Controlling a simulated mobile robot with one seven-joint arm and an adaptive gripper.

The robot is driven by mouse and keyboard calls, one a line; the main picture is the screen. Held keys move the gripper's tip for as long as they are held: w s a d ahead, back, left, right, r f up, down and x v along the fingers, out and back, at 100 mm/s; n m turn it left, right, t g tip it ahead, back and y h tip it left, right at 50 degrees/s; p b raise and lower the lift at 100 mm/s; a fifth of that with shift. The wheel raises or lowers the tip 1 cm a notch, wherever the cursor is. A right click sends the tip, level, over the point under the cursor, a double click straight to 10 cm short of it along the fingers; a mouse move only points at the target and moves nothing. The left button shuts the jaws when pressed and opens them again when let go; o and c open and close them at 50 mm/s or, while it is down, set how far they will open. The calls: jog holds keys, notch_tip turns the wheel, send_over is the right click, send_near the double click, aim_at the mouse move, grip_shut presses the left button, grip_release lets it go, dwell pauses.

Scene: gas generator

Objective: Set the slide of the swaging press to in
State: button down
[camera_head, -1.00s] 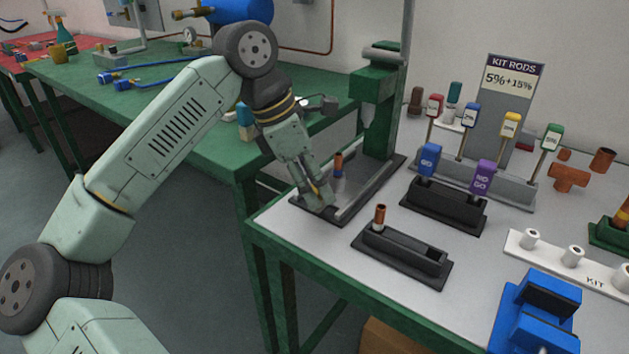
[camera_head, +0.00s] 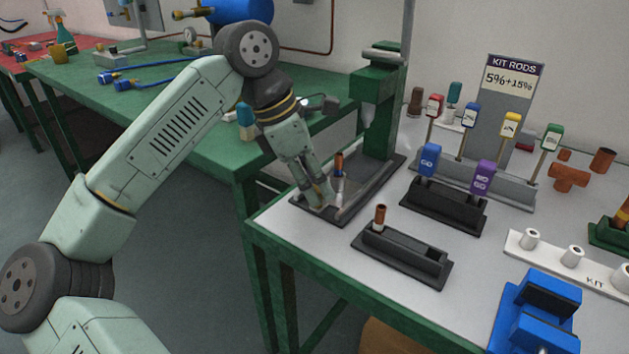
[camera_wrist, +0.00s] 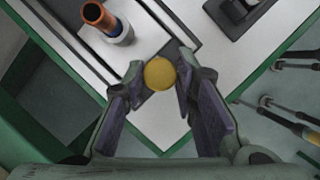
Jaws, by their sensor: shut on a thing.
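The swaging press (camera_head: 374,110) is a green post with a head over a dark base with a pale slide track (camera_head: 367,190) at the back left of the white table. A copper tube with a blue band (camera_head: 339,163) stands upright on the slide, under or in front of the press head; it shows top left in the wrist view (camera_wrist: 104,20). My gripper (camera_head: 321,199) is low at the front end of the press base. In the wrist view its fingers are closed on a round yellow knob (camera_wrist: 159,73). How the knob joins the slide is hidden.
A black holder (camera_head: 404,262) with a copper-topped piece (camera_head: 380,216) stands in front. The table edge is close to my gripper.

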aim_at(337, 164)
jog(key=w+d, duration=0.2)
jog(key=w, duration=0.1)
jog(key=w+d+p, duration=0.1)
jog(key=w+d, duration=0.1)
jog(key=shift+w, duration=0.25)
jog(key=c, duration=1.3)
grip_release()
jog(key=v, duration=1.2)
jog(key=shift+s, duration=0.1)
